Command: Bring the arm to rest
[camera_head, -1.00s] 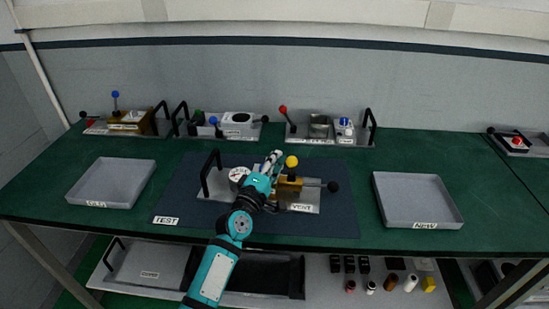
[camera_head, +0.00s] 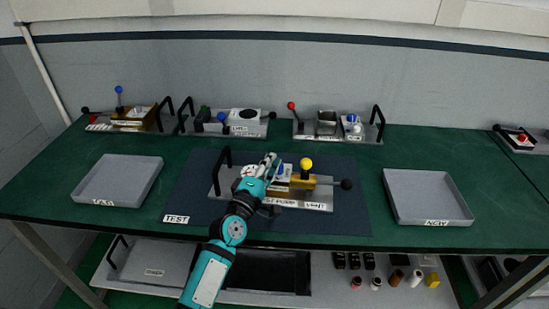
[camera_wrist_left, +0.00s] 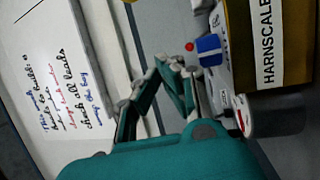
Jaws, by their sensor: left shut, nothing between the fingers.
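My left arm comes up from the bottom of the head view. Its gripper (camera_head: 268,162) is shut and empty above the device plate on the dark test mat (camera_head: 345,220). The gripper and wrist hide part of that device, which has a yellow knob (camera_head: 306,163), a black ball lever (camera_head: 346,184) and a black handle (camera_head: 222,172). My right gripper is not in view.
A grey tray (camera_head: 88,197) is at the left and a NEW tray (camera_head: 440,217) at the right. Several device plates with levers stand along the back, one with a red knob (camera_head: 291,105). A shelf (camera_head: 325,295) below holds small bottles. Green table (camera_head: 400,150) between is clear.

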